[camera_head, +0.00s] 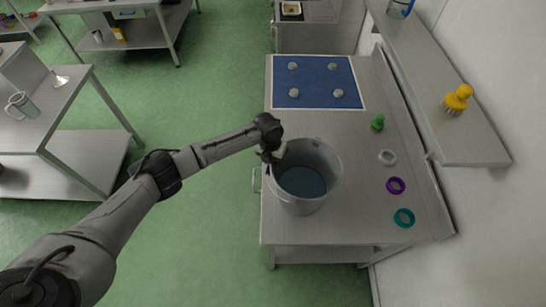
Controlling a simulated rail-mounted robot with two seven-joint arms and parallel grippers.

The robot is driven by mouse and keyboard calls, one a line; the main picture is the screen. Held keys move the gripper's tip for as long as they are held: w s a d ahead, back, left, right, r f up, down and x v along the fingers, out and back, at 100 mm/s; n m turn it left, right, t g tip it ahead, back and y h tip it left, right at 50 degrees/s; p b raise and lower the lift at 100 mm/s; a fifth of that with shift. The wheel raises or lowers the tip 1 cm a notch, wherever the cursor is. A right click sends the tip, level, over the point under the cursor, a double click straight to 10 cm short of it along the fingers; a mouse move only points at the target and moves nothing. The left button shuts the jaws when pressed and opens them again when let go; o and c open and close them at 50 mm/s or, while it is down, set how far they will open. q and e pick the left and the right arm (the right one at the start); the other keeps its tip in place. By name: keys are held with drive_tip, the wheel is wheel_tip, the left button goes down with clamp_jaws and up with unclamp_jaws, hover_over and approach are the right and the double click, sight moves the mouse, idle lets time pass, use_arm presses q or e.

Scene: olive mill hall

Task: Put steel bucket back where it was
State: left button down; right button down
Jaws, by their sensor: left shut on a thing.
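The steel bucket (325,188) is a grey metal pail, open at the top, with a bluish-grey inside. It is over the front left part of the steel table (345,230); I cannot tell whether it touches the top. My left gripper (274,158) is at the bucket's left rim and is shut on it. The fingertips are partly hidden by the wrist. A side handle (256,180) shows at the bucket's left. My right gripper is not in view.
A blue mat (318,82) with several round grey pieces lies at the table's back. A green item (377,123), white ring (387,157), purple ring (395,185) and teal ring (404,218) line the right side. A shelf with a yellow brush (457,100) overhangs at right.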

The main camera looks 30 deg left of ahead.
use_arm(q)
drive_tip(key=shift+w, duration=0.1)
drive_tip(key=c, duration=0.7)
unclamp_jaws()
drive_tip(key=shift+f, duration=0.1)
drive_tip(key=shift+c, duration=0.2)
drive_tip(key=shift+r, duration=0.25)
wheel_tip(320, 180, up, 12)
drive_tip(key=a+b, duration=0.1)
drive_tip(key=shift+s+a+f+b, duration=0.15)
drive_tip(key=shift+s+b, duration=0.05)
drive_tip(key=shift+b, duration=0.15)
